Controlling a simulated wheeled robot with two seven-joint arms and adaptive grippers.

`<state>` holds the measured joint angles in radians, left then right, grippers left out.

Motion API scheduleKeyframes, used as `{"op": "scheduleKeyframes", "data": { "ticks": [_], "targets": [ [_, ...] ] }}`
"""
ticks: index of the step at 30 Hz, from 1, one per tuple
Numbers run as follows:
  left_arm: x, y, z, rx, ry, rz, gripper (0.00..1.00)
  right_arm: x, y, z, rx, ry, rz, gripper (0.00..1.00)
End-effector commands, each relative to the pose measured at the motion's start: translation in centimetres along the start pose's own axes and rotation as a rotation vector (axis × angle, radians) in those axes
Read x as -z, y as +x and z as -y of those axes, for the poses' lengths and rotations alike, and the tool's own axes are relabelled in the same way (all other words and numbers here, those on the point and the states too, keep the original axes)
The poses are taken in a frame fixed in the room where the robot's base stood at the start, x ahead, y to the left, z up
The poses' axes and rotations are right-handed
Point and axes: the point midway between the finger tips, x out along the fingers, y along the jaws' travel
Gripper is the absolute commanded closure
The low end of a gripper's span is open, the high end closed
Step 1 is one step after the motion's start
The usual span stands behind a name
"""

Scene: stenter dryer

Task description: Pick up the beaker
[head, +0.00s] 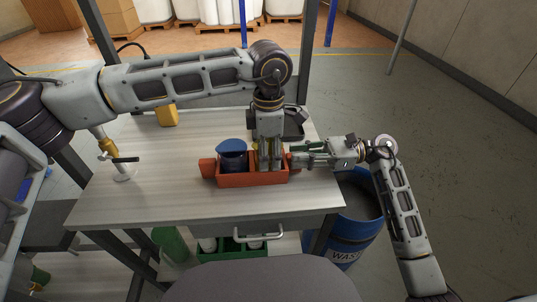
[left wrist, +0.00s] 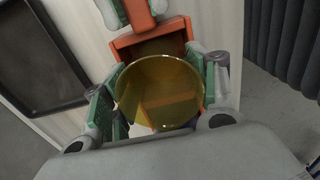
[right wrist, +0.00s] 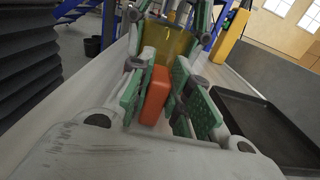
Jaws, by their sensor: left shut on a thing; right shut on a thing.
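The beaker (left wrist: 158,92) is a clear yellow round vessel, seen from above in the left wrist view. My left gripper (head: 270,163) points down over the orange-red caddy (head: 250,180) and is shut around the beaker's sides. The beaker also shows beyond the caddy's handle in the right wrist view (right wrist: 168,40). In the head view my left gripper mostly hides it. My right gripper (head: 296,158) comes in from the right and is shut on the caddy's right end handle (right wrist: 156,95). Whether the beaker's base touches the caddy floor is hidden.
A dark blue lidded jar (head: 233,158) sits in the caddy's left part. A black tray (head: 292,125) lies behind my left gripper. A yellow block (head: 167,115) and a stand (head: 122,170) are on the table (head: 150,195). A blue waste drum (head: 358,225) stands right of the table.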

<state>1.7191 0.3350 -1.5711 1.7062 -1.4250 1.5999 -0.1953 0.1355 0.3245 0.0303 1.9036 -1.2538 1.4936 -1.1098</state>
Motion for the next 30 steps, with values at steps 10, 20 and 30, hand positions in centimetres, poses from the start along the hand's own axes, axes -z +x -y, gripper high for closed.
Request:
{"op": "scheduleKeyframes", "data": {
  "ticks": [10,20,30],
  "targets": [
    [0.0,-3.3,0.0,-0.002,0.000,0.001,0.65,0.0,0.0,0.0,0.000,0.001,-0.001,1.00],
    [-0.1,-8.1,0.0,-0.002,0.000,0.001,0.65,0.0,0.0,0.0,0.000,0.001,-0.001,1.00],
    [-0.1,-9.9,0.0,0.000,0.002,0.000,0.65,0.0,0.0,0.0,0.000,0.001,-0.001,1.00]
  ]
}}
